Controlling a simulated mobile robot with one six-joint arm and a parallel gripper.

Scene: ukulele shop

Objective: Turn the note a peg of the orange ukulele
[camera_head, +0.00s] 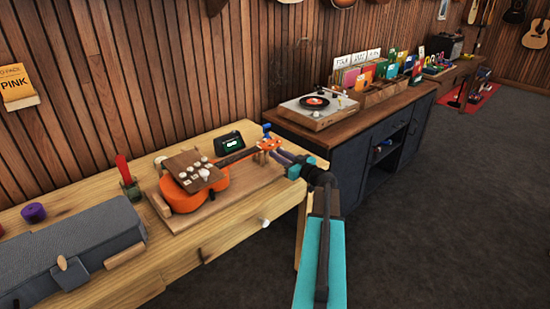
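The orange ukulele (183,200) lies on a wooden board (215,205) on the workbench, its neck pointing right and away. A brown panel with several pale knobs (194,171) covers part of its body. The headstock (268,143) is orange and lies at the right end of the board. The tuning pegs are too small to tell apart, and I cannot tell which is note a. My gripper (279,154) is just right of the headstock, very close to it. I cannot tell whether it touches a peg or whether its fingers are open.
A small dark device with a green display (229,143) stands behind the neck. A grey case (75,250) and a red-handled tool (124,170) are at left. A dark cabinet (350,150) with a turntable (318,107) stands behind right. The floor (430,220) at right is clear.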

